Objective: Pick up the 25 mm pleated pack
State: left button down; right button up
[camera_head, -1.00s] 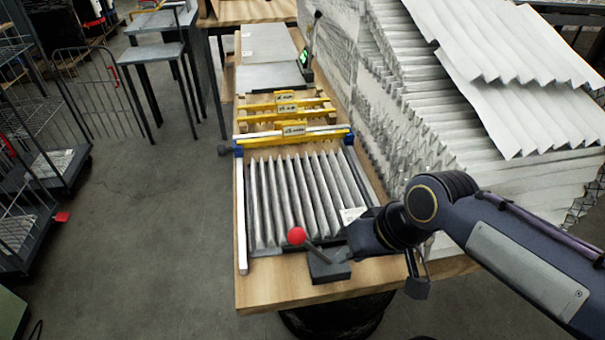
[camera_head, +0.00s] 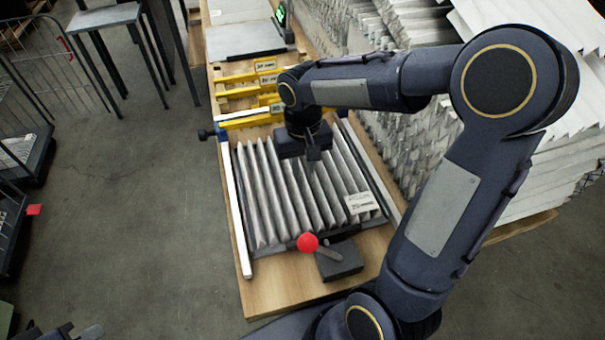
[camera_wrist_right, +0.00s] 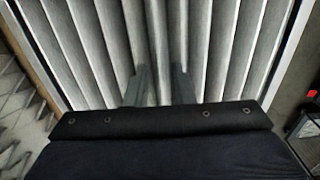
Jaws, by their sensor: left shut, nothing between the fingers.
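The pleated pack (camera_head: 275,190), grey-white with upright ridges, lies in a frame on the wooden bench; a white label (camera_head: 361,203) sits at its right front, its print too small to read surely. It fills the top of the right wrist view (camera_wrist_right: 90,50). My right gripper (camera_head: 312,168) points down over the pack's rear middle. In the wrist view its two fingers (camera_wrist_right: 160,85) stand apart with pleats visible between them; I cannot tell whether they touch the pack. My left gripper (camera_head: 75,332) is shut and empty at the bottom left edge, mostly cut off.
A red-knobbed lever (camera_head: 308,243) stands at the frame's front. Yellow spacer bars (camera_head: 235,92) with labels lie behind the frame. A large stack of pleated sheets (camera_head: 420,140) stands to the right. A wire cart (camera_head: 20,150) and open floor lie to the left.

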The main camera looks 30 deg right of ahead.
notch_tip(320, 180, down, 2)
jog(key=shift+f, duration=0.1)
grip_shut()
